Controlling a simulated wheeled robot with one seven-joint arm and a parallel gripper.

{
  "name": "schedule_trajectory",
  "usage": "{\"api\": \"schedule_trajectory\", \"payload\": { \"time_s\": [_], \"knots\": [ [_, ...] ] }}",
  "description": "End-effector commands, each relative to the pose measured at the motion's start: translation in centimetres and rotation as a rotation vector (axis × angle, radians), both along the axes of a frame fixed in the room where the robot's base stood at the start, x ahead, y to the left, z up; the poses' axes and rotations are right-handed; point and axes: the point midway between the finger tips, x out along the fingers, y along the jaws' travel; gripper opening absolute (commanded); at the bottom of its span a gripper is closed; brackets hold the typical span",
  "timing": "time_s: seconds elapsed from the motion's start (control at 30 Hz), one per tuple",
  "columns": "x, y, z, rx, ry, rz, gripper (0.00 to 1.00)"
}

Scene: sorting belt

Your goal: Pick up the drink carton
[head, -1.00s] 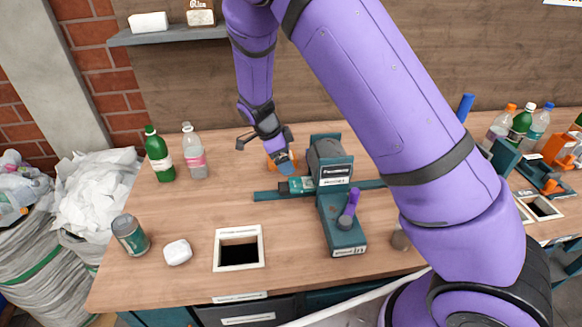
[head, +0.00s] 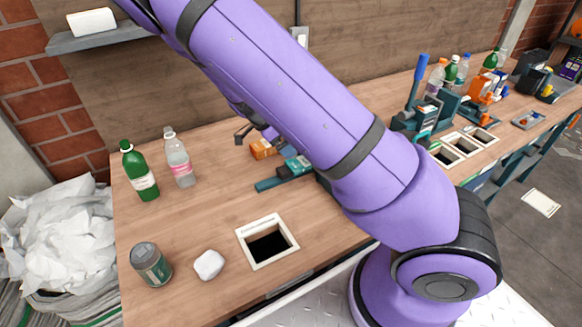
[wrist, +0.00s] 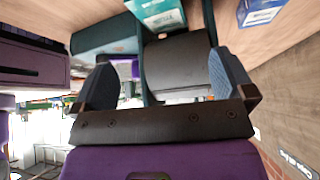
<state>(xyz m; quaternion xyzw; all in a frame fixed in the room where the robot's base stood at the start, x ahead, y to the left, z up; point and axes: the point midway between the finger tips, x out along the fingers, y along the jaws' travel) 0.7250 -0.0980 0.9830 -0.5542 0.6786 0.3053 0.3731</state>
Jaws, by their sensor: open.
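In the head view a small orange box (head: 262,148) stands at the back of the bench, and a teal carton (head: 297,166) lies right of it, partly hidden by my arm. I cannot tell for sure which is the drink carton. In the wrist view a teal carton (wrist: 157,12) and a blue-sided box (wrist: 258,10) are cut off at the top edge, beyond my fingers. My gripper (wrist: 163,62) is open, with nothing held between its fingers. In the head view it is mostly hidden behind my arm, near the orange box.
A green bottle (head: 140,172), a clear bottle (head: 179,158), a can (head: 151,264) and a white lump (head: 209,264) stand on the left. A square white-rimmed opening (head: 245,239) is in front. The dark machine (wrist: 180,62) lies behind my fingers in the wrist view.

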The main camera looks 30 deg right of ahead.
Motion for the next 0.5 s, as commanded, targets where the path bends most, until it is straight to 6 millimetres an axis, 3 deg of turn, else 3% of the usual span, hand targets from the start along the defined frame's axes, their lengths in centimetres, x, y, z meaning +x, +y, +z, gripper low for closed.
{"api": "schedule_trajectory", "payload": {
  "time_s": [0.17,0.5],
  "knots": [
    [-0.3,-1.0,-0.6,-0.009,0.003,-0.002,1.0],
    [-0.7,-3.2,-4.3,-0.008,0.002,-0.001,1.0]
  ]
}}
